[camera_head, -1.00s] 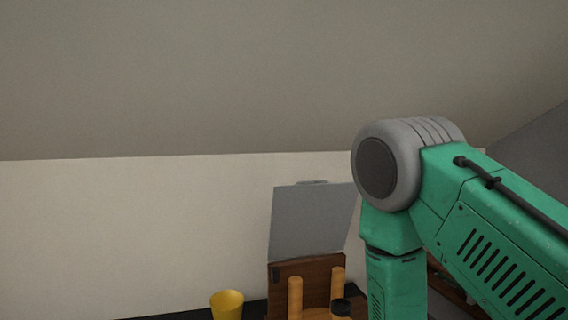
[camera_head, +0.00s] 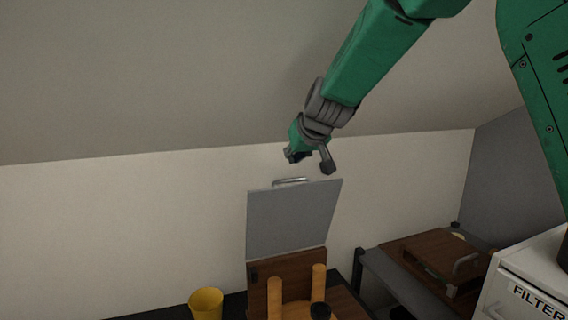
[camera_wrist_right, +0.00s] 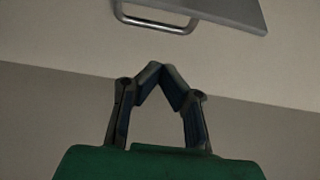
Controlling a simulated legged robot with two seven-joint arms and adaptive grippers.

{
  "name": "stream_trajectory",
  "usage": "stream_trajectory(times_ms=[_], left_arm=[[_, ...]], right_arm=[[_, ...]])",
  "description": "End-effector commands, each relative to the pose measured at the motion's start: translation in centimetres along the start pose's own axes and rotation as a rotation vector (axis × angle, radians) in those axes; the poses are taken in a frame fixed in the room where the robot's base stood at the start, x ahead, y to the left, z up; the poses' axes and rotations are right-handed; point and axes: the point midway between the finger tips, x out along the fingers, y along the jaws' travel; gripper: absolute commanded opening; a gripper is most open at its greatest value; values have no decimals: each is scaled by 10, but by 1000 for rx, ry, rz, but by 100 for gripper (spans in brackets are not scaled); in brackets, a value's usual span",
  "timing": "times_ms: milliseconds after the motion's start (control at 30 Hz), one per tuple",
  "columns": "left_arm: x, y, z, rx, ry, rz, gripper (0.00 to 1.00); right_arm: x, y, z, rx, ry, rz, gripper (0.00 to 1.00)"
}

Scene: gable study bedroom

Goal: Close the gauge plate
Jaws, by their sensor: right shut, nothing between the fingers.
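My left gripper is not in view.
At right are a shelf with a brown wooden box (camera_head: 440,262) and a white box marked FILTER (camera_head: 530,285). A sloped ceiling (camera_head: 180,80) hangs above.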

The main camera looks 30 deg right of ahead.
Motion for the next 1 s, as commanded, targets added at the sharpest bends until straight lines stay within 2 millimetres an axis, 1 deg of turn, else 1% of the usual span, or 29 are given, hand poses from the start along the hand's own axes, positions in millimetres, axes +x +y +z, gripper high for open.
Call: stream_trajectory(times_ms=[33,300,400,500,667,1000], left_arm=[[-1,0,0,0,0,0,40],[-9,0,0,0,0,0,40],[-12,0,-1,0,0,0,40],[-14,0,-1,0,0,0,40],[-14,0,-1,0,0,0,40],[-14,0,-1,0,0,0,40]], right_arm=[[9,0,2,0,-6,-1,0],[59,2,2,1,-6,0,0],[74,2,3,1,-6,0,0],[85,2,3,0,-5,-1,0],[94,2,3,1,-3,0,0],[94,1,3,0,-2,0,0]])
